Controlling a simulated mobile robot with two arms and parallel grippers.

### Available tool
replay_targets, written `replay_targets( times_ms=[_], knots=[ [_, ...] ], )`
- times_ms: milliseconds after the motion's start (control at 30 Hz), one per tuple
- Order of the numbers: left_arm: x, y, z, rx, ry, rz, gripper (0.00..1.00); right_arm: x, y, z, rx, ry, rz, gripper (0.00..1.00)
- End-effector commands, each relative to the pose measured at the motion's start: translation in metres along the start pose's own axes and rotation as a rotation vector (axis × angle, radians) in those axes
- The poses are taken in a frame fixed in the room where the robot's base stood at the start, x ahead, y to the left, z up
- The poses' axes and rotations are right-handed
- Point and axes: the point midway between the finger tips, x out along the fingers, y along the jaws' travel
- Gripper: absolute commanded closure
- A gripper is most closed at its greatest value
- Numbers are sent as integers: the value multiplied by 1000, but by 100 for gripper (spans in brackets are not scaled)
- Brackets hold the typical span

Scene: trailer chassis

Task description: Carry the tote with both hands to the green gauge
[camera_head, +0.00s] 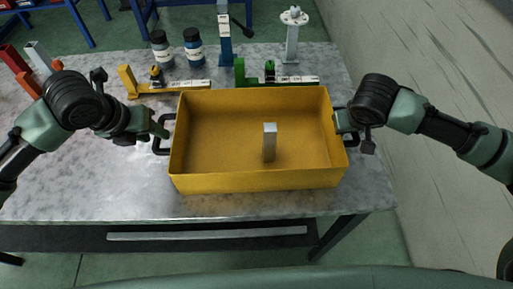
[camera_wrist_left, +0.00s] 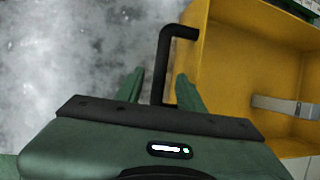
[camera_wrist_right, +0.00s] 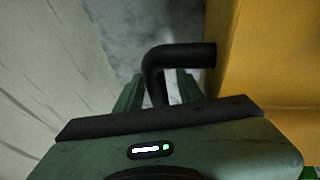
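The yellow tote (camera_head: 258,180) stands on the grey table, with a grey rectangular bar (camera_head: 269,142) inside. The green gauge (camera_head: 243,78) lies behind the tote's back right wall. My left gripper (camera_head: 157,129) is at the tote's left black handle (camera_head: 158,148). In the left wrist view its fingers (camera_wrist_left: 158,88) are apart, with the handle (camera_wrist_left: 162,65) running down between them. My right gripper (camera_head: 345,124) is at the right handle. In the right wrist view its fingers (camera_wrist_right: 158,88) are apart, with the handle (camera_wrist_right: 152,65) between them. Contact with the handles cannot be told.
A yellow gauge (camera_head: 178,87) lies behind the tote's left side. Two dark bottles (camera_head: 194,48), a blue post (camera_head: 224,42) and a grey post (camera_head: 292,38) stand farther back. Red parts (camera_head: 17,62) lie far left. The table's front strip is clear.

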Motion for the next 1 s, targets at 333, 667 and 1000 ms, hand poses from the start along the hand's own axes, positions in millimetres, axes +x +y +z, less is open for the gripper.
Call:
replay_targets(
  times_ms=[333,667,1000],
  knots=[
    [-56,0,0,-1,-2,0,62,0,0,0,0,0,0,62],
    [-61,0,0,-1,1,1,62,-36,0,-1,-2,5,-2,62],
    [-60,0,0,-1,1,0,62,-103,-1,-1,0,4,-2,62]
  ],
)
